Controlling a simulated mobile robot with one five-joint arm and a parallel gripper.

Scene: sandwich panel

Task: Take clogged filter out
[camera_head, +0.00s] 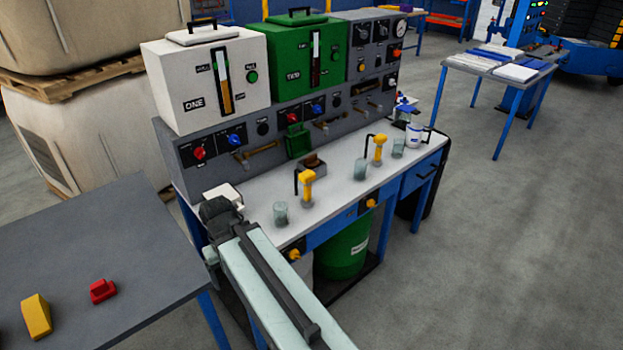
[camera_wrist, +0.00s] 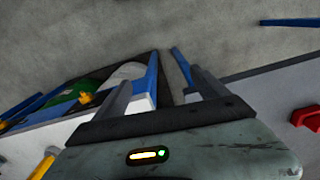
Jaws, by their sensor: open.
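No part is plainly marked as the clogged filter. A brown block (camera_head: 313,161) sits in a small grey holder on the white worktop, below a green cup-like part (camera_head: 298,140) on the grey panel. I cannot tell whether either is the filter. My arm reaches in from the bottom of the head view toward the bench's near left end; its fingertips are hidden there. In the wrist view, my gripper (camera_wrist: 160,88) has its fingers spread apart with nothing between them, above the floor beside the bench.
The bench worktop (camera_head: 345,172) carries yellow-topped fixtures (camera_head: 306,188) and clear beakers (camera_head: 280,213). White (camera_head: 207,82) and green (camera_head: 307,60) tanks stand on the panel. A grey table (camera_head: 75,250) at left holds a red block (camera_head: 103,290) and yellow block (camera_head: 37,316). Floor at right is open.

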